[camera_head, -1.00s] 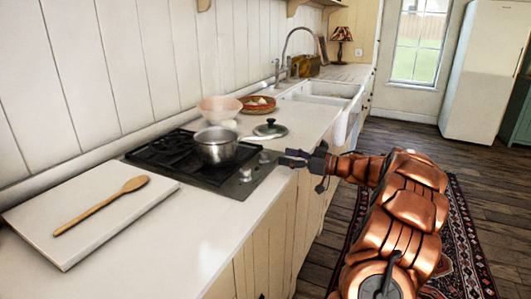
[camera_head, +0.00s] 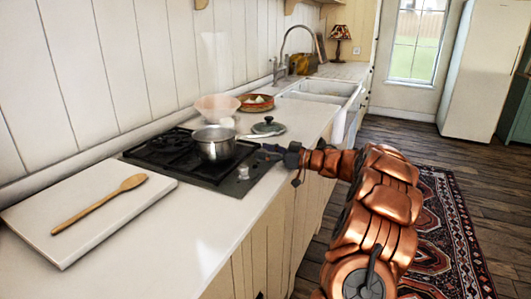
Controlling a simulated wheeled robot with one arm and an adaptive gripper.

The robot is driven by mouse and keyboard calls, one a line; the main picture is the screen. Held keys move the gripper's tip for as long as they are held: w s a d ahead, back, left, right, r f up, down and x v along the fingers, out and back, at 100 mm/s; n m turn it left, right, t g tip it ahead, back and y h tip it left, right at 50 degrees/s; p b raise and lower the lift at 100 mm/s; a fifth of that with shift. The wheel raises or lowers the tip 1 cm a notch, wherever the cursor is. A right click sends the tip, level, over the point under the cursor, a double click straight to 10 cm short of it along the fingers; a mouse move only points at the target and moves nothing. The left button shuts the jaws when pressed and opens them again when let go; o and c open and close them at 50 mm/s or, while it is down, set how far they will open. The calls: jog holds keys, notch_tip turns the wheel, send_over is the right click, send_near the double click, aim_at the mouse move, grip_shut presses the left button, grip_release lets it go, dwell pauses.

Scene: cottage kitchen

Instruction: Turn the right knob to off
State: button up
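The black gas cooktop (camera_head: 188,165) is set in the white counter, with a steel control strip along its right edge. One pale knob (camera_head: 243,172) shows on that strip, nearer to me. The farther, right knob is hidden behind my gripper (camera_head: 264,152). My gripper reaches in from the right, low over the strip at that knob's place. Its fingers are small and dark here, so I cannot tell whether they are open or touch the knob. A steel pot (camera_head: 214,147) stands on the cooktop just left of my gripper.
A pot lid (camera_head: 268,127) lies on the counter behind my gripper. A pale bowl (camera_head: 217,107) and a red-brown dish (camera_head: 257,103) stand beyond the pot. A white board (camera_head: 90,222) with a wooden spoon (camera_head: 98,204) lies at the near left. The front counter is clear.

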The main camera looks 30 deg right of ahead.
grip_shut()
jog(key=shift+h, duration=0.3)
jog(key=shift+r+m+t+h, duration=0.2)
jog(key=shift+m+t+h, duration=0.1)
jog(key=shift+m, duration=0.1)
jog(key=shift+a+m+t+h+b, duration=0.1)
jog(key=shift+m+t+h+b, duration=0.55)
jog(key=shift+m+h, duration=0.4)
jog(key=shift+m+t+h+b, duration=0.45)
jog(key=shift+m+h+b, duration=0.35)
jog(key=shift+h, duration=0.75)
jog(key=shift+f, duration=0.1)
jog(key=shift+o, duration=0.9)
grip_release()
jog(key=shift+s+a, duration=0.1)
